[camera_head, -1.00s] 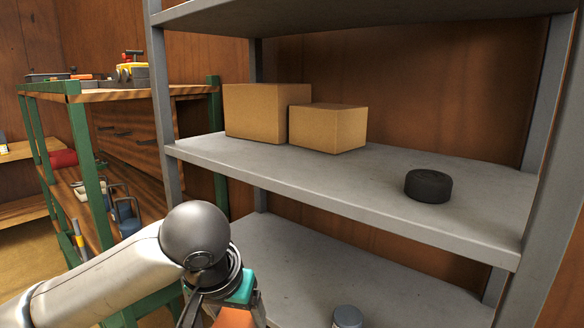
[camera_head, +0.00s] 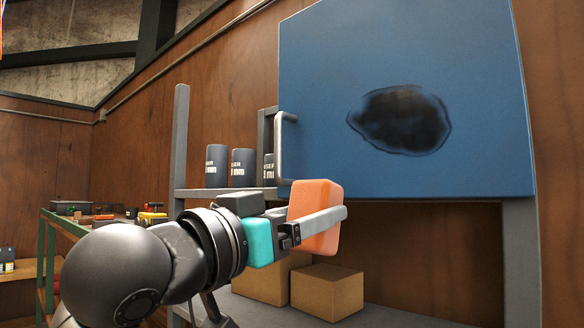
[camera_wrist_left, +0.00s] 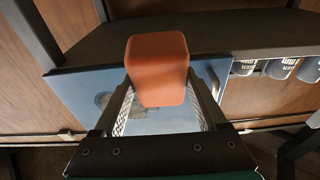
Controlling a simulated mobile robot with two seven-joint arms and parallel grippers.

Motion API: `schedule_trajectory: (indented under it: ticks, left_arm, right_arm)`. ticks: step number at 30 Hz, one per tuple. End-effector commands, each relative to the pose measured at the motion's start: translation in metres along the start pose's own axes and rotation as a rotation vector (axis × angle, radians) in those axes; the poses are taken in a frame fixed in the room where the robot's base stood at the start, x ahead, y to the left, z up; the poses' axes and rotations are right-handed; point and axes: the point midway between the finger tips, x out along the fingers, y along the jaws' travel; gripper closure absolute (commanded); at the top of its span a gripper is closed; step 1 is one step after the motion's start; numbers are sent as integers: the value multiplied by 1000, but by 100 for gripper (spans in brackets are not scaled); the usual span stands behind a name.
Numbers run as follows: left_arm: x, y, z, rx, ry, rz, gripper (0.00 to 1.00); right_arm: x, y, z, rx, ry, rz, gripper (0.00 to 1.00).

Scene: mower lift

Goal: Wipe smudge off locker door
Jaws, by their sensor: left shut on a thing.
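A blue locker door (camera_head: 330,70) fills the upper right of the head view, with a bar handle (camera_head: 281,150) on its left edge. A dark, uneven smudge (camera_head: 402,120) marks the door right of its middle. My left gripper (camera_head: 326,214) is shut on an orange sponge-like block (camera_head: 311,198), near the door's lower left corner and below the smudge. In the left wrist view the orange block (camera_wrist_left: 158,62) sits between both fingers. The blue door (camera_wrist_left: 75,85) lies beyond it there, and the smudge is mostly hidden. Contact with the door cannot be told. My right gripper is not seen.
Several grey cans (camera_head: 242,168) stand on a shelf left of the door. Two cardboard boxes (camera_head: 328,291) sit on the lower shelf below it. A grey shelf post (camera_head: 521,262) stands at right. A green-framed workbench (camera_head: 47,245) with tools is far left.

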Motion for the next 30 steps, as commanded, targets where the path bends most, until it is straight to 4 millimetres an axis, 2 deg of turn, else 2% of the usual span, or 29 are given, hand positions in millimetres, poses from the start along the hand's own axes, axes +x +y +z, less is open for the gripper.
schedule_trajectory:
  ticks: [1,3,6,9,14,30]
  left_arm:
    - [-1,4,-32,-4,65,12,70]
    - [-6,6,-61,-6,133,19,70]
    - [-12,7,-91,-6,198,19,70]
    - [-16,8,-108,-5,232,17,70]
    - [-14,7,-114,-5,246,14,70]
    - [35,8,-106,-7,243,14,70]
  right_arm:
    - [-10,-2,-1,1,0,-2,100]
    - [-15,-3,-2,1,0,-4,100]
    - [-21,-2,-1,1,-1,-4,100]
    - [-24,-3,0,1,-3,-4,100]
    - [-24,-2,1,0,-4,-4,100]
    - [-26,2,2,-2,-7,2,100]
